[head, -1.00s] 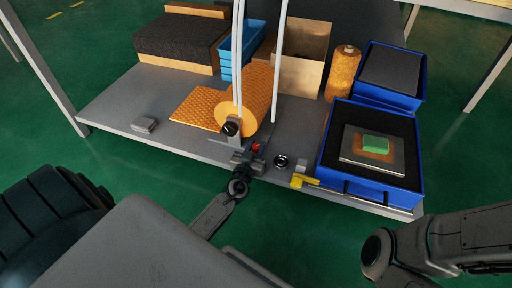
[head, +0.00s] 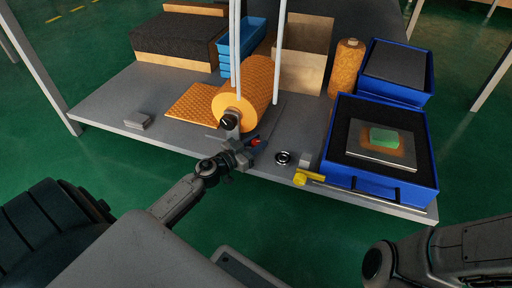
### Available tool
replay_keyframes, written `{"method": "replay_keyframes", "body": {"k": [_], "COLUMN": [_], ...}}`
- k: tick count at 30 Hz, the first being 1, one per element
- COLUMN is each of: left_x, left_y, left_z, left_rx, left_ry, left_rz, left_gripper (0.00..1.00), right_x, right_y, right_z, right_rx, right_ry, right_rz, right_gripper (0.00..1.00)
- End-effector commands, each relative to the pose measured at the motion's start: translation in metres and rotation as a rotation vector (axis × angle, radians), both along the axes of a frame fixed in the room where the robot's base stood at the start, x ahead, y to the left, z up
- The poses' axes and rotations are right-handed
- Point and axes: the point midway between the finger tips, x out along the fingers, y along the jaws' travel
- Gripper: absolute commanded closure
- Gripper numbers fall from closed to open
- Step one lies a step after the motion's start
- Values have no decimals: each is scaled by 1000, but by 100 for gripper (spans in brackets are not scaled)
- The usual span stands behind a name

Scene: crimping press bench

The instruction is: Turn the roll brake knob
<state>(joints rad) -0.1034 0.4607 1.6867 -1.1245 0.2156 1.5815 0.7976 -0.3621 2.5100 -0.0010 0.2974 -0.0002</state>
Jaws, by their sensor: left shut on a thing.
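The roll brake knob is a black round knob (head: 229,122) with a pale mark, at the near end of the orange roll (head: 233,103) in the head view. My left gripper (head: 247,149) is just below and right of the knob, at the bench's front edge. It is shut on a small red-and-dark thing (head: 255,141), partly hidden by the fingers. The knob's face is uncovered and the gripper looks apart from it. My right arm comes in at the lower right; its gripper is out of view.
A black-and-silver ring (head: 283,158) and a yellow-handled tool (head: 309,177) lie right of my left gripper. A blue tray (head: 431,160) holds a plate with a green block (head: 383,136). The bench's front left is mostly clear.

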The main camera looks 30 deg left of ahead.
Motion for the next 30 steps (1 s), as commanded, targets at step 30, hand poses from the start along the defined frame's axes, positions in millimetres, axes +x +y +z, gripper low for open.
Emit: {"method": "replay_keyframes", "body": {"k": [30], "left_x": [-1], "left_y": [0], "left_z": [0], "left_rx": [-2], "left_ry": [-1], "left_rz": [-179], "left_gripper": [64], "right_x": [-1], "right_y": [0], "right_z": [27], "right_rx": [0], "right_ry": [-3], "right_rz": [-2], "right_gripper": [64]}}
